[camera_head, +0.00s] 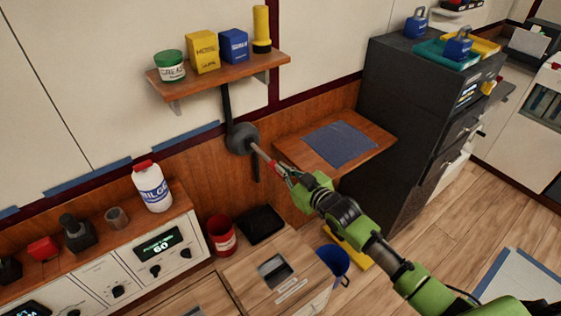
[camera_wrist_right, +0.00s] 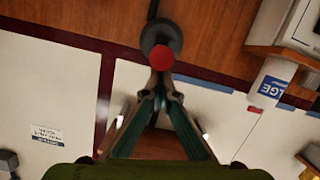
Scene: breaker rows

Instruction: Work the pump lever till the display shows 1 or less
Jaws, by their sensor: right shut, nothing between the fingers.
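The pump lever (camera_head: 262,156) sticks out from a dark round mount (camera_head: 243,138) on the wooden wall panel and ends in a red grip. In the right wrist view its red end (camera_wrist_right: 162,57) shows end-on, just beyond my fingertips. My right gripper (camera_head: 284,172) is shut and empty, its tips close to the red end; whether they touch it I cannot tell. The display (camera_head: 160,243) on the white panel at the lower left reads 60. My left gripper is not in view.
A shelf (camera_head: 220,78) with several containers hangs above the lever. A wooden ledge with a blue mat (camera_head: 340,143) is to its right, beside a dark cabinet (camera_head: 400,110). A white bottle (camera_head: 152,187), a red can (camera_head: 221,236) and a blue bucket (camera_head: 333,262) stand lower down.

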